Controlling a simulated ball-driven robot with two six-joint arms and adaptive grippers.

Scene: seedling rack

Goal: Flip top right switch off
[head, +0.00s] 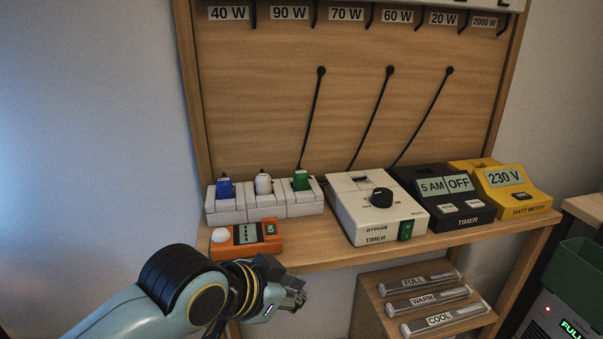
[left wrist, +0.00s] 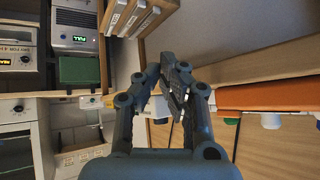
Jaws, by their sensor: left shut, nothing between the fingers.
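No switch plainly marked as top right shows. A white strip (head: 490,4) with small dark parts runs along the top right of the wooden rack, above the 2000 W label (head: 484,22), and is cut off by the picture edge. A green rocker switch (head: 405,230) sits on the front of the white timer box (head: 352,208). My left gripper (head: 296,298) is shut and empty, below the shelf front, under the orange meter (head: 245,237). In the left wrist view its fingers (left wrist: 174,85) meet, and the orange meter (left wrist: 268,95) shows at right. My right gripper is not in view.
A white socket strip (head: 263,206) with blue, white and green plugs stands on the shelf. A black timer (head: 441,197) and a yellow watt meter (head: 500,188) stand at right. Below are the FULL, WARM and COOL bars (head: 435,314) and a green bin (head: 578,275).

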